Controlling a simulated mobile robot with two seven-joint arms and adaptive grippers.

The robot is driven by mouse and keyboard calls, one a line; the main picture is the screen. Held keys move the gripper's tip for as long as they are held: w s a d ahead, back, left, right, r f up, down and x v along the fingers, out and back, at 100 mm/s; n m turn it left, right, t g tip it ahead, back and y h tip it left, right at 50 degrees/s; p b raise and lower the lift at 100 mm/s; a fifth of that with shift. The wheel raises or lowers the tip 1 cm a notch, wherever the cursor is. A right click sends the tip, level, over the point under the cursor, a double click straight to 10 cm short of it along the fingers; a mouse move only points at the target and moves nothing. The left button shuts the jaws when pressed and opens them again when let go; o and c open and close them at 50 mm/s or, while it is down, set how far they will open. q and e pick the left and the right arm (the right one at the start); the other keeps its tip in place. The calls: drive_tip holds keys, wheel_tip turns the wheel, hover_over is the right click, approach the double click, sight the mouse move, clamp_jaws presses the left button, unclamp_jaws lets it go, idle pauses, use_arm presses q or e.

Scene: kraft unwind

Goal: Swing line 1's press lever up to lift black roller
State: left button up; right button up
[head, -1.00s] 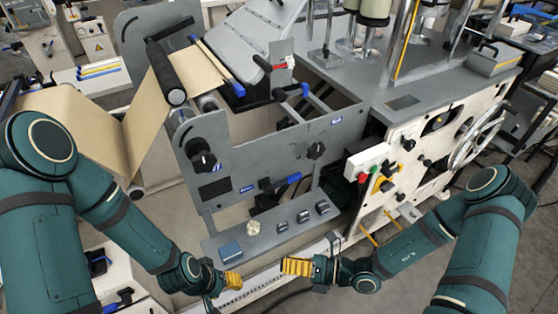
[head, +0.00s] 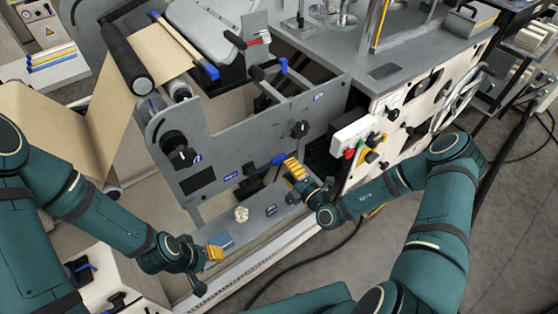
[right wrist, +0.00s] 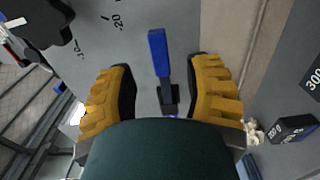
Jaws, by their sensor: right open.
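A lever with a blue handle (head: 279,160) stands out from the grey side plate (head: 255,120), low near its right end; I take it for the press lever, but no line number is readable. My right gripper (head: 294,169) is at this lever. In the right wrist view the blue handle (right wrist: 158,52) shows between the two open yellow fingers (right wrist: 158,90), with gaps on both sides. A black roller (head: 125,58) lies at the upper left against the brown web. My left gripper (head: 214,253) hangs by the ledge's left end, its opening unclear.
A grey ledge (head: 260,222) below the plate carries a pale knob (head: 241,214), a blue block (head: 221,240) and small black displays (head: 271,210). Black knobs (head: 299,129) stick out of the plate. A white control panel (head: 405,130) stands right of it. Floor in front is open.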

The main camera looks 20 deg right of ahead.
sight(281, 161)
drive_tip(key=shift+b+x, duration=0.35)
drive_tip(key=shift+x, duration=2.3)
drive_tip(key=shift+c, duration=0.4)
clamp_jaws()
